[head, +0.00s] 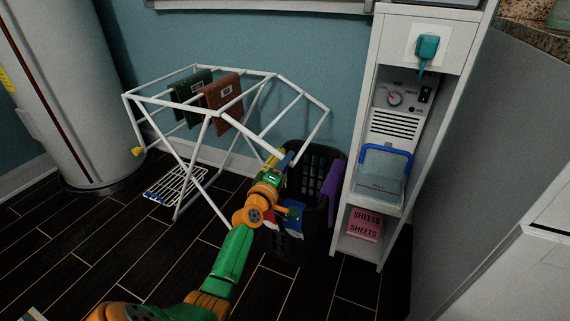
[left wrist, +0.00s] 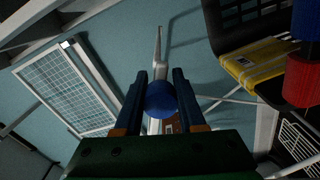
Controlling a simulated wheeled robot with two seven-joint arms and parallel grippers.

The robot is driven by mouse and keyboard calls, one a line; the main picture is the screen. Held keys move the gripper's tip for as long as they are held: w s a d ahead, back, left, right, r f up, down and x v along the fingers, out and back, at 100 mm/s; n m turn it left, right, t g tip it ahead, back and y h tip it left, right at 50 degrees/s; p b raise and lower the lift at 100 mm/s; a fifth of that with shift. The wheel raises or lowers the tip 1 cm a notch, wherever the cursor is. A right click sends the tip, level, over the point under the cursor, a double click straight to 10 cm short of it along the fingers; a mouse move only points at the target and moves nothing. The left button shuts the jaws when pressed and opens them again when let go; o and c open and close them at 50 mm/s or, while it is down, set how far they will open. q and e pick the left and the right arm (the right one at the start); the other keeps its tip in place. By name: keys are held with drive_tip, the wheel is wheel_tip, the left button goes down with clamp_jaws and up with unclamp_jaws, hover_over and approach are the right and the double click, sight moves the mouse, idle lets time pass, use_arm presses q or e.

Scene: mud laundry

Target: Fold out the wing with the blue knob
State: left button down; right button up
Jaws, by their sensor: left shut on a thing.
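The white drying rack (head: 213,113) stands by the wall. Its right wing (head: 304,92) stands out from the top frame, sloping down to the right; its exact angle is hard to tell. My left gripper (head: 284,160) is at the near outer corner of this wing, in front of the dark basket. In the left wrist view the blue knob (left wrist: 161,99) sits between the fingers of my left gripper (left wrist: 160,88), which are shut on it. A white bar (left wrist: 158,50) of the rack runs beyond the knob. The left wing has a yellow knob (head: 137,151) and hangs down. My right gripper is not in view.
A green cloth (head: 195,90) and a brown cloth (head: 220,95) hang on the rack. A dark basket (head: 316,160) with a purple cloth (head: 333,178) stands close behind my left gripper. A white shelf unit (head: 361,100) stands right of it. A large cylinder (head: 70,90) stands left.

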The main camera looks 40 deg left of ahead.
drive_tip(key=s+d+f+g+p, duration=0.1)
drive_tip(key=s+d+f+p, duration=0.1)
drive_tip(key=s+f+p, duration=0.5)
use_arm(q)
wheel_tip(320, 180, up, 11)
drive_tip(key=d+n+p, duration=0.2)
drive_tip(key=n+p, duration=0.2)
drive_tip(key=n, duration=0.1)
drive_tip(key=shift+w+d+f+n, duration=0.2)
drive_tip(key=shift+w+n, duration=0.1)
drive_tip(key=shift+n, duration=0.1)
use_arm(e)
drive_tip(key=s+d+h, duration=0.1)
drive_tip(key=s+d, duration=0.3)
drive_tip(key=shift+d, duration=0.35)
use_arm(q)
drive_tip(key=shift+r, duration=0.1)
drive_tip(key=c, duration=0.5)
unclamp_jaws()
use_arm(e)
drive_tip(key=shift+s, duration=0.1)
use_arm(q)
drive_tip(key=shift+s, duration=0.1)
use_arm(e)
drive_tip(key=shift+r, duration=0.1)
